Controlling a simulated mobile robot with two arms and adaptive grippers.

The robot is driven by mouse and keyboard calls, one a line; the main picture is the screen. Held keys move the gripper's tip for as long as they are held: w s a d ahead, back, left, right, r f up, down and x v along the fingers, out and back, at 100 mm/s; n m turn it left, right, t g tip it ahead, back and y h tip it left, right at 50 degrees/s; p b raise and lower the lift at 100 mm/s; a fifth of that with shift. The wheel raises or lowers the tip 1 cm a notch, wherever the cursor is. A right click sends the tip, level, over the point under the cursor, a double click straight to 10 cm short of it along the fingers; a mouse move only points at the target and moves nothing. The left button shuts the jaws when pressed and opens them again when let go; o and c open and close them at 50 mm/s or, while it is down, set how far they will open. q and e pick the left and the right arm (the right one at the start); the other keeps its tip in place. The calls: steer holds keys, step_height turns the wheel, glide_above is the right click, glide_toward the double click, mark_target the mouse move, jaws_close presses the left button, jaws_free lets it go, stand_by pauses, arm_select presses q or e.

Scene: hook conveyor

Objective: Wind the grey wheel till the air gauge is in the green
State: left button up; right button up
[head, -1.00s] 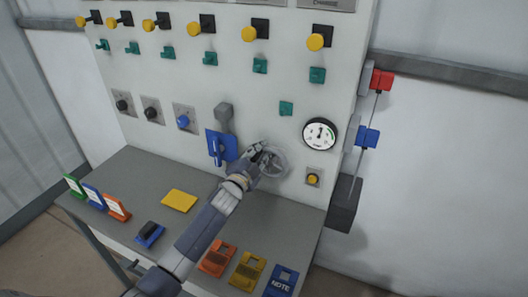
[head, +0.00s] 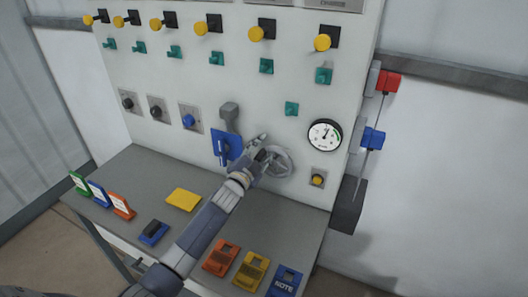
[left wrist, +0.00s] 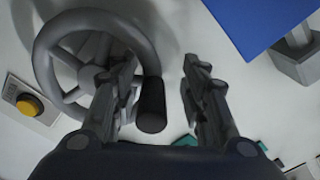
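The grey wheel (head: 287,170) is mounted on the white panel, low and right of the blue plate. In the left wrist view the wheel (left wrist: 43,62) fills the upper left, and its dark crank handle (left wrist: 152,108) points toward the camera. My left gripper (head: 264,146) is at the wheel's left side. Its fingers (left wrist: 160,75) are open, with the handle between them, nearer the left finger; no grip shows. The air gauge (head: 324,134) is round and white, with a green band on its right; its needle points roughly up, too small to read exactly. My right gripper is not in view.
A blue plate with a grey lever (head: 227,146) is close left of the wheel. A yellow button (head: 317,180) is below the gauge. The grey shelf (head: 255,215) below carries coloured holders and a yellow pad (head: 183,199).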

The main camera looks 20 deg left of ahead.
arm_select(q)
steer(key=shift+s+d+f, duration=0.1)
steer(key=shift+d+f, duration=0.05)
steer(key=shift+d, duration=0.05)
steer(key=shift+s, duration=0.1)
steer(key=shift+s+f, duration=0.1)
steer(key=shift+s, duration=0.15)
steer(key=s, duration=1.1)
steer(key=shift+s+a, duration=0.15)
steer(key=shift+a, duration=0.1)
